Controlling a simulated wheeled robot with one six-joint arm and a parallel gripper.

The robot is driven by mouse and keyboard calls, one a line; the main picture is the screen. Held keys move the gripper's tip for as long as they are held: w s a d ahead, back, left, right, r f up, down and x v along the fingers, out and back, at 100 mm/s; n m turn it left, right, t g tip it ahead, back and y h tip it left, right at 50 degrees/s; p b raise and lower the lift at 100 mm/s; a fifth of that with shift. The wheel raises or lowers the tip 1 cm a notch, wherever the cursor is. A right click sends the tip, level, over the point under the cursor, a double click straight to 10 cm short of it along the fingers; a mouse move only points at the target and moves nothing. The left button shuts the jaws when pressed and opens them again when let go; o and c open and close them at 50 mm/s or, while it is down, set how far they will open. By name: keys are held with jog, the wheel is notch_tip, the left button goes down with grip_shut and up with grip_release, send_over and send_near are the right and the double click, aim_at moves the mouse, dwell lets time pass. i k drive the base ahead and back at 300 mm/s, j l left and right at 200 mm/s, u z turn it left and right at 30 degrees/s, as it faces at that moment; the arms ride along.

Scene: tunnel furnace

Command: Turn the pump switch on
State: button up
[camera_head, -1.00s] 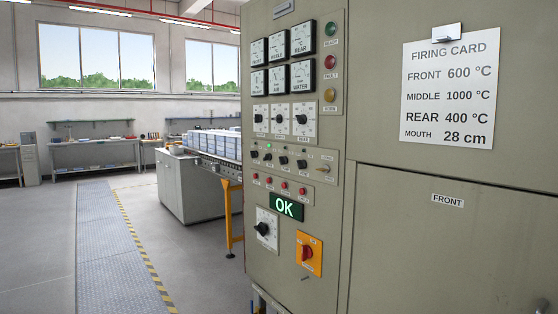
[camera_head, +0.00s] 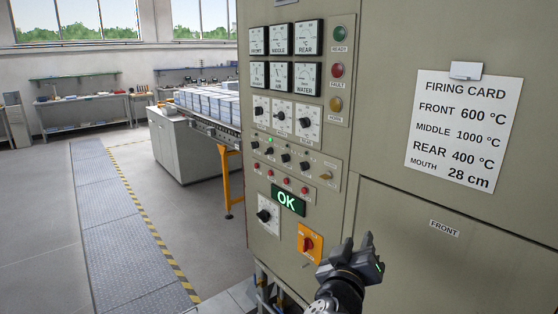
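The control panel (camera_head: 348,60) fills the middle of the head view. A row of small black switches runs across it below the three dials; one of them (camera_head: 286,158) shows near the middle of the row. Their labels are too small to read, so I cannot tell which is the pump switch. A green lamp (camera_head: 270,140) is lit above the row. My gripper (camera_head: 357,246) is at the lower right, in front of the cabinet, below and right of the switches and apart from them. Its fingers are seen at an angle and their gap is unclear.
A lit green OK display (camera_head: 288,200), a black rotary knob (camera_head: 263,216) and a red-on-orange main switch (camera_head: 307,244) sit below the row. A firing card (camera_head: 463,130) hangs at right. A loaded conveyor (camera_head: 208,106) stands behind left. The floor at left is clear.

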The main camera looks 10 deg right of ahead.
aim_at(285, 158)
jog(key=i+j+z, duration=0.25)
jog(key=i+j, duration=0.25)
jog(key=i+j+z, duration=0.15)
jog(key=j, duration=0.25)
jog(key=i+j+z, duration=0.1)
jog(key=i+j, duration=0.15)
jog(key=i+j+z, duration=0.15)
jog(key=j, duration=0.3)
jog(key=i+j+z, duration=0.1)
jog(key=j, duration=0.3)
jog(key=i+j+z, duration=0.15)
jog(key=j, duration=0.25)
jog(key=i, duration=0.1)
